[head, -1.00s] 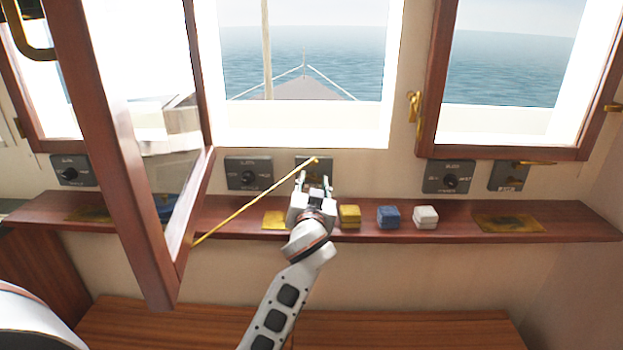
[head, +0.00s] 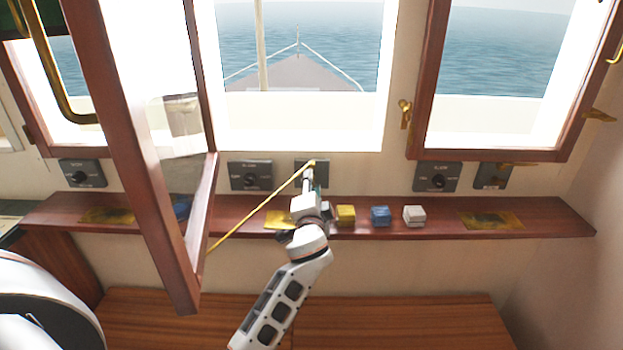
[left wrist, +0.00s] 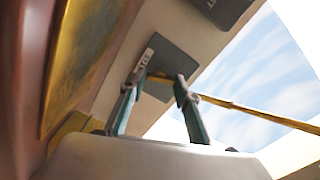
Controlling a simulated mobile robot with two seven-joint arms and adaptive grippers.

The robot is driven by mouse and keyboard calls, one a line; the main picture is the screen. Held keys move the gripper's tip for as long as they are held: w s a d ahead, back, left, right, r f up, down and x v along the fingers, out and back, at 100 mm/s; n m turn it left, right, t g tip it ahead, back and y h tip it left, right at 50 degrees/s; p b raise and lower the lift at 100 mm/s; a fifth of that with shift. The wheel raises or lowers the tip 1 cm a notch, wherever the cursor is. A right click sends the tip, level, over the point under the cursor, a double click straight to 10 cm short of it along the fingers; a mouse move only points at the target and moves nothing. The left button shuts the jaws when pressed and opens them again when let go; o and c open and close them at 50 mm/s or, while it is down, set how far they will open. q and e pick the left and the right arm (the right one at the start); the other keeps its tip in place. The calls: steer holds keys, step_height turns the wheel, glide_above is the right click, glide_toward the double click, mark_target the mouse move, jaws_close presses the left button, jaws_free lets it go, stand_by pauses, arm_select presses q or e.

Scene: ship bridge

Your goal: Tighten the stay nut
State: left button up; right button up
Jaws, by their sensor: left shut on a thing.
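The brass stay (head: 262,205) is a thin rod running from the lower edge of the open wooden window frame (head: 187,280) up to a dark plate (head: 322,172) on the wall below the middle window. The small brass stay nut (left wrist: 160,76) shows at the rod's end in the left wrist view, against the plate. My left gripper (head: 309,179) is at the plate, its fingers either side of the nut and shut on it. The fingers partly hide the nut. My right gripper is not in view.
A wooden shelf (head: 450,214) runs below the windows. A yellow block (head: 346,215), a blue block (head: 381,215) and a white block (head: 414,214) stand on it, right of my left gripper. The open window frame stands out into the room on the left.

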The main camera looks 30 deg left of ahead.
arm_select(q)
steer(key=shift+m+p, duration=0.45)
steer(key=shift+m, duration=0.75)
steer(key=shift+m+p, duration=0.65)
steer(key=shift+m, duration=0.15)
steer(key=shift+f, duration=0.1)
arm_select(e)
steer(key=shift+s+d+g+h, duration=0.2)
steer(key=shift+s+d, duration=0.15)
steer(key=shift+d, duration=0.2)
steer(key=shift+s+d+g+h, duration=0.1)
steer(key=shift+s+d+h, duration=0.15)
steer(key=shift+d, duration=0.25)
arm_select(q)
steer(key=shift+m, duration=0.3)
steer(key=o, duration=1.1)
steer(key=shift+o, duration=0.2)
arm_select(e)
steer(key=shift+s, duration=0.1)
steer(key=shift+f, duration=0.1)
